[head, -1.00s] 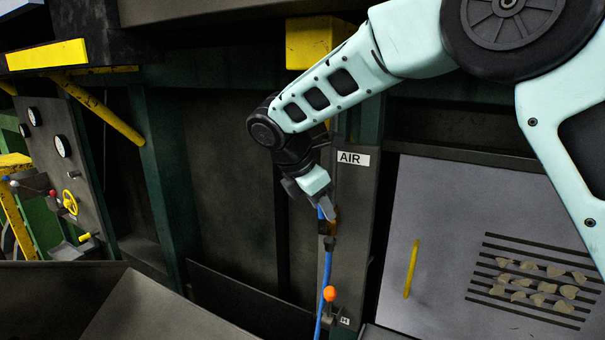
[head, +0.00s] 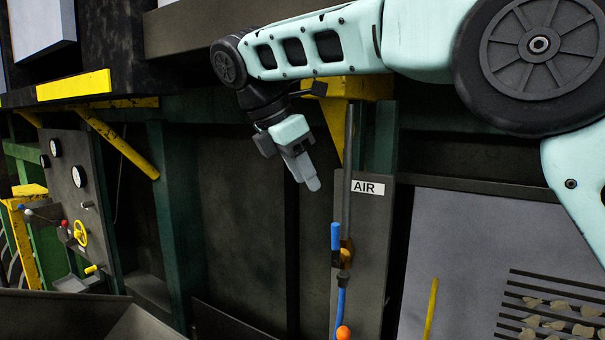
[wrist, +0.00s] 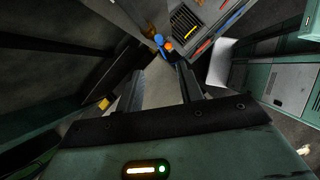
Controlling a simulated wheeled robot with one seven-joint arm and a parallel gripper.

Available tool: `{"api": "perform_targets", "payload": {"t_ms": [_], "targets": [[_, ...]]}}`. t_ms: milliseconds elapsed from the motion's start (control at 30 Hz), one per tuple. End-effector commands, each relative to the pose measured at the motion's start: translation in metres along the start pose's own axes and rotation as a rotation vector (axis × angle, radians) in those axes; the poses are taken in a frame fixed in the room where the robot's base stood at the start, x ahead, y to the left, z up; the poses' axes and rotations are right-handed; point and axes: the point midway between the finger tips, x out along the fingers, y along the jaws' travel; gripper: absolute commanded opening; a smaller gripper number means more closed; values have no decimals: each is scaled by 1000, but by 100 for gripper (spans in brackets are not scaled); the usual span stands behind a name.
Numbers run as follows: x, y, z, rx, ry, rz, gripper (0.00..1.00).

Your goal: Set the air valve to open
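The air valve (head: 345,256) has a brass-orange body on a vertical grey pipe, below the "AIR" label (head: 368,188). Its blue handle (head: 336,236) points straight up, in line with the pipe. A blue hose (head: 339,305) hangs below the valve. My gripper (head: 313,184) is up and to the left of the handle, apart from it, with nothing held. In the wrist view its two fingers (wrist: 160,68) stand apart, with blue and orange parts (wrist: 160,42) small beyond their tips; I cannot tell for sure which parts these are.
An orange ball (head: 343,332) sits low by the hose. A grey panel with a yellow handle (head: 431,308) and slotted grille (head: 550,305) is at right. A gauge panel with a yellow handwheel (head: 81,233) is at left. A yellow bracket (head: 350,88) is above the pipe.

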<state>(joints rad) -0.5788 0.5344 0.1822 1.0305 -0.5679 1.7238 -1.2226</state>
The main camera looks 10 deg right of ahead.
Motion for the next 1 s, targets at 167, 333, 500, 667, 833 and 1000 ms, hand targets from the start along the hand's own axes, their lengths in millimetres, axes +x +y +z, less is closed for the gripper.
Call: {"api": "perform_targets", "payload": {"t_ms": [167, 333, 500, 667, 833, 1000], "targets": [[0, 0, 0, 0, 0, 0, 37], [19, -10, -15, 29, 34, 2, 37], [72, -50, -63, 154, 152, -8, 37], [129, -109, -113, 344, 281, -60, 37], [193, -183, -159, 594, 385, -153, 37], [257, -259, -191, 881, 442, -259, 37]]}}
